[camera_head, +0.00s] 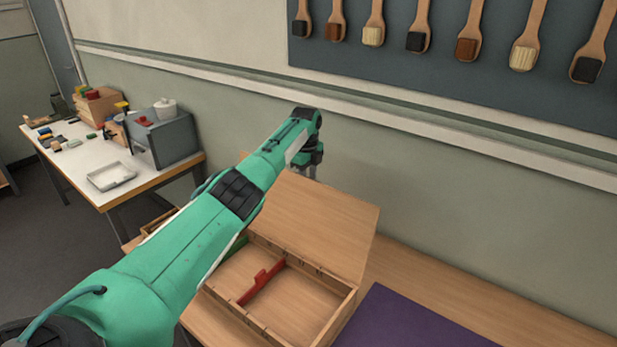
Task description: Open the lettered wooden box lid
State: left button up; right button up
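The wooden box (343,322) stands on the wooden table, partly behind my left arm. Its lid (322,228) is raised and leans back toward the wall, so the inside shows. No lettering can be made out on the side of the lid in view. A red piece (262,281) lies inside the box, and a bit of green shows beside my arm. My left gripper (312,172) is at the lid's upper left edge, mostly hidden by the wrist and lid. Whether it touches the lid or is open cannot be told. My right gripper is out of view.
A purple mat (410,322) lies right of the box. Brushes (414,40) hang on a dark wall board (330,55) above. The wall stands close behind the lid.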

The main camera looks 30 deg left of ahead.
pick_arm(q)
jog(key=shift+w, duration=0.1)
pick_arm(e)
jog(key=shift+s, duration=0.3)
pick_arm(q)
jog(key=shift+a+r, duration=0.1)
